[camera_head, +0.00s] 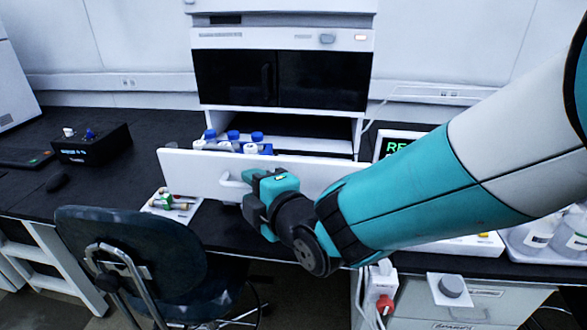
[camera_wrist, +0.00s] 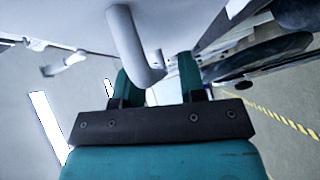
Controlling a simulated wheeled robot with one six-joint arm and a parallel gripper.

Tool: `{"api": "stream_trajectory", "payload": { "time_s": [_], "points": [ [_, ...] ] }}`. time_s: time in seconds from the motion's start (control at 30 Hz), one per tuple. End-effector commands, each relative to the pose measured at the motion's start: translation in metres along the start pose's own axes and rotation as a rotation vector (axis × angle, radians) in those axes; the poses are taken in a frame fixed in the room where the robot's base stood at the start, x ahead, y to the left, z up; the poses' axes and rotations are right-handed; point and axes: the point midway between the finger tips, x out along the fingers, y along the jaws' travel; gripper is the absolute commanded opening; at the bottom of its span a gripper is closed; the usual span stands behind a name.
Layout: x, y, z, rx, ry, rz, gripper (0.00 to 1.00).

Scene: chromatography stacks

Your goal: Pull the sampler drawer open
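The sampler drawer (camera_head: 190,172) is pulled out from the white instrument stack, its broad white front standing well forward of the cabinet. Blue-capped bottles (camera_head: 232,136) show behind that front. The drawer's white handle (camera_head: 232,180) is partly covered by my gripper (camera_head: 252,176) in the head view. In the wrist view the handle (camera_wrist: 124,35) comes down from the top and curves in between the two teal fingers of my gripper (camera_wrist: 157,75). The fingers look closed around the handle, with a narrow gap seeming to show on the right.
A dark chair (camera_head: 130,250) stands in front of the bench at left. A small tray with vials (camera_head: 172,205) lies on the bench below the drawer's left end. A black box (camera_head: 92,145) is farther left. A lit display (camera_head: 395,146) and bottles (camera_head: 540,232) are at right.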

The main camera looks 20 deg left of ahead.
Motion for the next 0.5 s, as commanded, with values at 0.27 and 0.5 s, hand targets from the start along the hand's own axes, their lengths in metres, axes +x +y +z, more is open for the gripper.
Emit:
{"api": "stream_trajectory", "payload": {
  "time_s": [0.27,0.5],
  "points": [
    [-0.002,0.000,0.000,0.000,0.000,0.001,0.37],
    [-0.037,-0.001,0.001,0.002,0.000,0.001,0.37]
  ]
}}
